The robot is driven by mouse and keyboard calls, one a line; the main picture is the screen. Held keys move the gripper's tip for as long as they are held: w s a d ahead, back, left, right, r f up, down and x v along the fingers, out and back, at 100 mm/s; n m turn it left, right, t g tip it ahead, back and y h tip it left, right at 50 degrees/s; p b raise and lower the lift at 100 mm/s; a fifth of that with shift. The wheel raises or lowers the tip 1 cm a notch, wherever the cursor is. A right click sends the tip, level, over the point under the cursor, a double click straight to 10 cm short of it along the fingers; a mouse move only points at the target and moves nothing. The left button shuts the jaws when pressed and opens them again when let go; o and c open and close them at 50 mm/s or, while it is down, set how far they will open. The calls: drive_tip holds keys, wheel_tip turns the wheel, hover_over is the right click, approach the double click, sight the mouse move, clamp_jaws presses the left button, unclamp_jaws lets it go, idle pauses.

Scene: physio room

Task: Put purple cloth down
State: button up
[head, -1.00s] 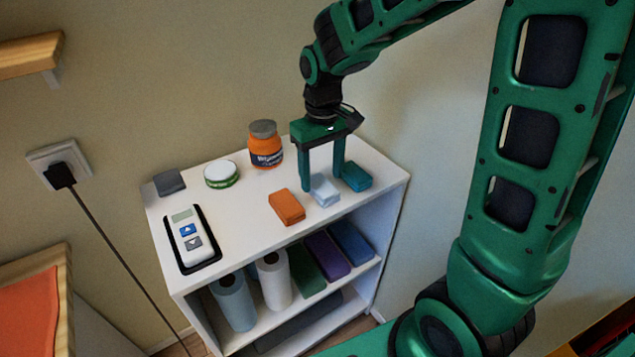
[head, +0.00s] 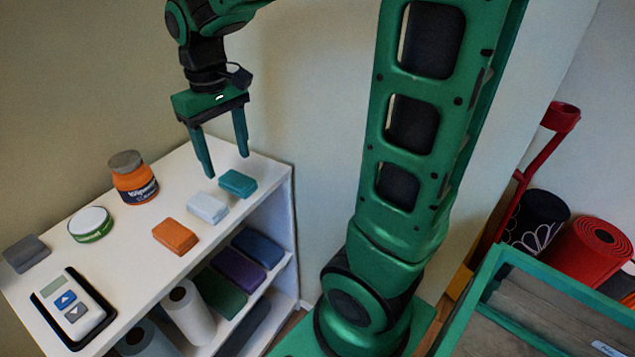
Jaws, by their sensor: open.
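A folded purple cloth (head: 238,270) lies on the shelf below the top of the white unit, between a green cloth (head: 219,293) and a blue cloth (head: 258,248). My gripper (head: 227,166) points down above the unit's top, its two fingers apart with nothing between them. Below the fingertips, on the top, lies a pale blue-white folded cloth (head: 208,207). It sits between an orange cloth (head: 175,237) and a teal cloth (head: 238,183). The fingers are clear of all three.
The white shelf unit (head: 72,197) also bears an orange jar (head: 135,180), a round tin (head: 90,224), a grey cloth (head: 27,253) and a remote-like device (head: 72,308). White roll (head: 188,310) stands below. At right are a green-framed cart (head: 470,300) and a red rolled mat (head: 590,250).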

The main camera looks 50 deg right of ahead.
drive_tip(key=s+d+f+m, duration=0.2)
drive_tip(key=s+d, duration=0.3)
drive_tip(key=s, duration=0.5)
drive_tip(key=s+d+f+m, duration=0.2)
drive_tip(key=s+d+m, duration=0.2)
drive_tip(key=s, duration=0.6)
drive_tip(key=shift+s+d+f+m, duration=0.25)
drive_tip(key=shift+d+m, duration=0.15)
drive_tip(key=shift+d, duration=0.7)
drive_tip(key=shift+w+f, duration=0.25)
drive_tip(key=shift+w, duration=0.45)
